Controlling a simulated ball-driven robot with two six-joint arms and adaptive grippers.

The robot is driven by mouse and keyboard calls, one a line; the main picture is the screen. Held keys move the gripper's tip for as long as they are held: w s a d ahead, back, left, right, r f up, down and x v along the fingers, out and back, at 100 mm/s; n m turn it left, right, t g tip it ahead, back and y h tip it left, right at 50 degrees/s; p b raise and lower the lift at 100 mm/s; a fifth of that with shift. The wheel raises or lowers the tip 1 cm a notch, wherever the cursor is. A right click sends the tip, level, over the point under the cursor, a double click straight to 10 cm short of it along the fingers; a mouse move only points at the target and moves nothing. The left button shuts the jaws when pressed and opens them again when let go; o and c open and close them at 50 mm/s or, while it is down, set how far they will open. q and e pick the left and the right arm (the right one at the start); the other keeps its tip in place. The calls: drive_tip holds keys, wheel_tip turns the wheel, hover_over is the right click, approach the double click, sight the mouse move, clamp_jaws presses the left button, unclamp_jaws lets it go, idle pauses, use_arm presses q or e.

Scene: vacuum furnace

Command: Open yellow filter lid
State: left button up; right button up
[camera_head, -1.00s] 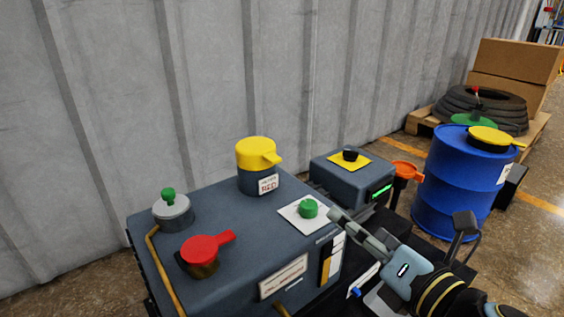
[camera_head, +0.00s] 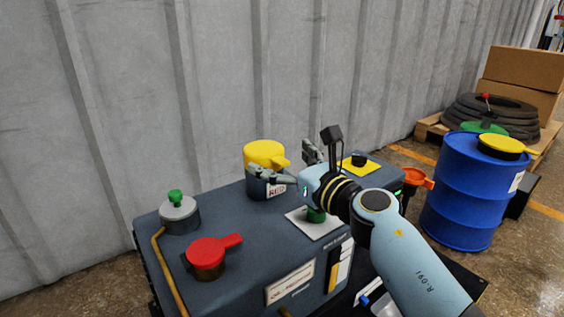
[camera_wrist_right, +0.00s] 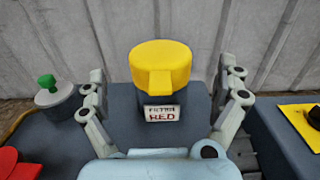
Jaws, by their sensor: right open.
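The yellow filter lid (camera_head: 262,153) sits on a dark round filter body (camera_head: 257,186) on top of the grey machine. Its short spout-like tab points toward my right gripper. My right gripper (camera_head: 283,161) is open at the tab side of the lid. In the right wrist view the yellow lid (camera_wrist_right: 160,58) is centred between the spread fingers (camera_wrist_right: 163,80), with a gap on each side. The label (camera_wrist_right: 162,113) below the tab reads "FILTER RED". My left gripper is not in view.
On the machine top (camera_head: 240,225) are a red lid with a handle (camera_head: 207,251), a grey cap with a green knob (camera_head: 178,213), and a green button (camera_head: 316,216) partly hidden by my arm. A blue barrel (camera_head: 467,195) stands at right; a corrugated wall rises behind.

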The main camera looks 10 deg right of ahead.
drive_tip(key=shift+w+a, duration=0.1)
drive_tip(key=shift+w, duration=0.15)
